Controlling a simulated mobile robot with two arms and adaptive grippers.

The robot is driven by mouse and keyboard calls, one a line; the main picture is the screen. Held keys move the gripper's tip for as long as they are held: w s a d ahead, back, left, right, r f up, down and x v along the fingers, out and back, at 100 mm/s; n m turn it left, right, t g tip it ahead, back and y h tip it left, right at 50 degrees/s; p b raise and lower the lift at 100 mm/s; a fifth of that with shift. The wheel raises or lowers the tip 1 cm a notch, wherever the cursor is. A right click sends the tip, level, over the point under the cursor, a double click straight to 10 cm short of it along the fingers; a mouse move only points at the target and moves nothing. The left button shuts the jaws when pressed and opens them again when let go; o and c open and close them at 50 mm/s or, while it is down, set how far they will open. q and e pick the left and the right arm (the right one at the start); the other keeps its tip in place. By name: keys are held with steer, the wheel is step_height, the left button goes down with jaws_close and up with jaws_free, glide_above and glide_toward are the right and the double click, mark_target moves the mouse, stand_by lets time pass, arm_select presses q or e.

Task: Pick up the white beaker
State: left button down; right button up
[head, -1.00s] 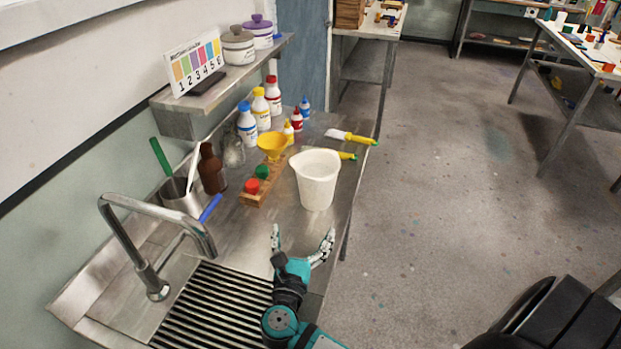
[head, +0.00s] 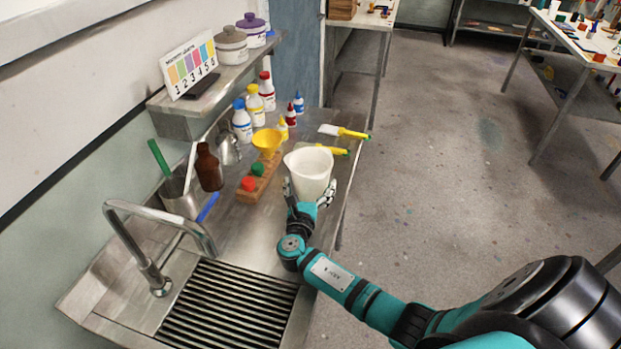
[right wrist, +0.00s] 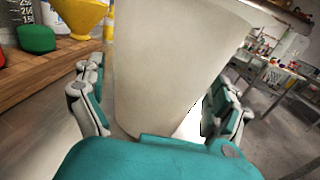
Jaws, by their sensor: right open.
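The white beaker (head: 309,170) stands upright on the steel counter, near its right edge. My right gripper (head: 310,193) is open around the lower part of the beaker, with one finger on each side. In the right wrist view the beaker (right wrist: 165,70) fills the middle, between the spread fingers of the gripper (right wrist: 158,110). Gaps show beside the beaker, more clearly on the right; whether the left finger touches is hard to tell. The beaker's base is partly hidden by the gripper. My left gripper is not in view.
Left of the beaker is a wooden rack (head: 260,178) with red and green caps and a yellow funnel (head: 267,139). A brown bottle (head: 208,168), a tap (head: 150,240) and a drain grate (head: 228,308) are further left.

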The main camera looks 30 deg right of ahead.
mark_target(313, 160)
steer(key=shift+w+d+f, duration=0.1)
steer(key=shift+w+d, duration=0.2)
steer(key=shift+w, duration=0.05)
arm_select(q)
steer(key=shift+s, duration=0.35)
arm_select(e)
steer(key=shift+c, duration=0.3)
steer(key=shift+s, duration=0.1)
steer(key=c, duration=1.1)
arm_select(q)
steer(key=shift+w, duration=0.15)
arm_select(e)
steer(key=shift+c, duration=1.2)
steer(key=shift+r, duration=0.3)
